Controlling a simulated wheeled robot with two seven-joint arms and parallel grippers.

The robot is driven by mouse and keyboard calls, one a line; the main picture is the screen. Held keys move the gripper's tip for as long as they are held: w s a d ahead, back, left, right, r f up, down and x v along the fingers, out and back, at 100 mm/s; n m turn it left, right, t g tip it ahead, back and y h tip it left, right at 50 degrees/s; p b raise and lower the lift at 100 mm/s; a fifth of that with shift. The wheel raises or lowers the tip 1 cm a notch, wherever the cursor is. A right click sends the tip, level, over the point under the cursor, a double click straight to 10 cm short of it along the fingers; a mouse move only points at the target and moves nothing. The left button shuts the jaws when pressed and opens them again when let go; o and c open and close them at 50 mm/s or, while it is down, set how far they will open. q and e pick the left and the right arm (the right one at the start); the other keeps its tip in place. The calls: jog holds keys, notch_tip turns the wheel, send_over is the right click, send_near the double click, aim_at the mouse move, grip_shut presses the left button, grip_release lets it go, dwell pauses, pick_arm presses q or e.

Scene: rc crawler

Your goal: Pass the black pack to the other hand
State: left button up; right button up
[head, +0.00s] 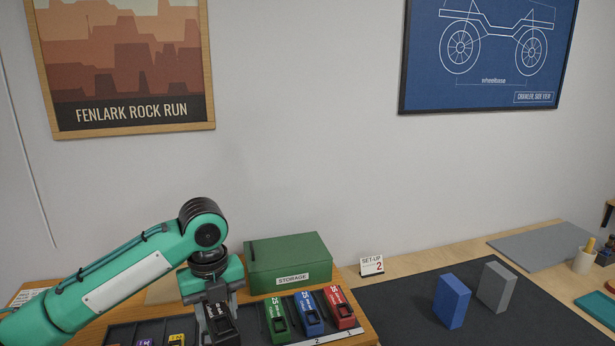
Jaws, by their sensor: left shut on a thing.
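My left gripper (214,306) comes in from the left and points down over the rack. It is shut on the black pack (222,328), whose lower part is cut off by the frame's bottom edge. The pack is in front of the rack, and I cannot tell whether it touches it. My right gripper is out of view.
A dark rack (262,340) holds green (277,320), blue (309,313) and red (340,307) packs. A green storage box (290,262) stands behind. On the dark mat (400,310) are a blue block (452,301) and a grey block (496,287). The mat's left part is clear.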

pick_arm(q)
jog(key=shift+s+a+f+n, duration=0.1)
jog(key=shift+s+n, duration=0.2)
jog(key=shift+n, duration=0.1)
jog(key=shift+s+f+n, duration=0.15)
jog(key=shift+s+n, duration=0.15)
jog(key=shift+n, duration=0.1)
jog(key=s+a+f+n, duration=0.2)
jog(key=s+f+n, duration=0.3)
jog(key=n, duration=0.9)
jog(key=s+a+f+n, duration=0.2)
jog(key=s+f+n, duration=0.3)
jog(key=n, duration=0.9)
notch_tip(320, 180, down, 3)
jog(key=shift+s+f, duration=0.1)
jog(key=shift+s, duration=0.25)
jog(key=shift+d, duration=0.1)
